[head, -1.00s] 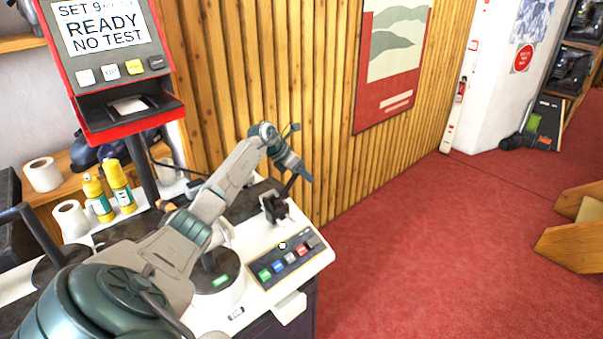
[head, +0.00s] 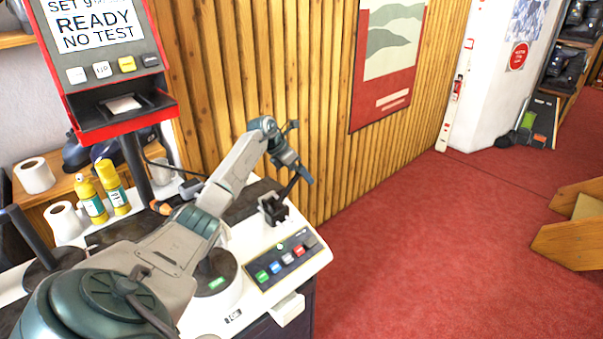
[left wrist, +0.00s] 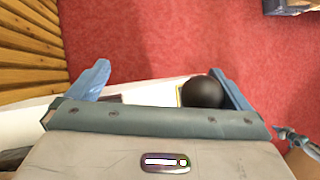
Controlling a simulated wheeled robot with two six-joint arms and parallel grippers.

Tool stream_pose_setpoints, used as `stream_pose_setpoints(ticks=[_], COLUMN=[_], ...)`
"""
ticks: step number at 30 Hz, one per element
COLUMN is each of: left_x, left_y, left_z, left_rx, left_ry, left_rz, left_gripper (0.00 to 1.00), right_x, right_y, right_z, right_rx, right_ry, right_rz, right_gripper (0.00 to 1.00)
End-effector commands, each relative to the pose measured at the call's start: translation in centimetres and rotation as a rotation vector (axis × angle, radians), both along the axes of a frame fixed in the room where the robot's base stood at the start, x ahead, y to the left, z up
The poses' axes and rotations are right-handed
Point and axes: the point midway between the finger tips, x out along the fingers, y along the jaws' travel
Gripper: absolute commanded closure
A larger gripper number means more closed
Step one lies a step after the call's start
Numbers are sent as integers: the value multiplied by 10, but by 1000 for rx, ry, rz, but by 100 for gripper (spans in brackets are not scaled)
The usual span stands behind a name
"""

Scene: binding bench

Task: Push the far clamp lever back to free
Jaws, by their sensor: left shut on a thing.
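The far clamp (head: 273,209) is a small black bracket near the far right corner of the white bench. Its dark lever rises toward my left gripper (head: 305,179). In the left wrist view a round black knob (left wrist: 203,92) sits between the blue fingers of the left gripper (left wrist: 165,88), close against the right finger. The left gripper is shut on the lever at its knob. In the head view the gripper covers the lever's top end.
A button panel (head: 282,262) lies just in front of the clamp. A red-framed display (head: 95,35) reads "READY NO TEST". Yellow bottles (head: 112,188) and white rolls (head: 34,176) stand at left. A wood-slat wall (head: 225,80) rises behind. Red carpet (head: 420,250) lies open at right.

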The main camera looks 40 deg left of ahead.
Motion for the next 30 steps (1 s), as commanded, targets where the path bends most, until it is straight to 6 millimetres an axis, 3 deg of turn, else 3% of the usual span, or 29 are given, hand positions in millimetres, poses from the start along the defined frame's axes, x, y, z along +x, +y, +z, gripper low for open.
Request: stream_pose_setpoints(ticks=[1, 10, 17, 24, 30], left_x=[-3, -9, -26, -42, -49], left_y=[9, 12, 21, 28, 30], left_z=[0, 5, 44, 85, 96], left_rx=[15, 17, 19, 16, 14], left_ry=[5, 8, -1, -8, -3], left_rz=[11, 11, 10, 10, 9], left_gripper=[18, 21, 23, 43, 45], right_x=[1, 1, 1, 4, 9], right_y=[0, 1, 4, 11, 7], right_z=[0, -5, -20, -29, -29], right_rx=[0, 1, 4, 11, 8], right_ry=[-1, -1, 1, -1, -10], right_rz=[0, 0, -2, -3, -2], right_gripper=[100, 100, 100, 100, 100])
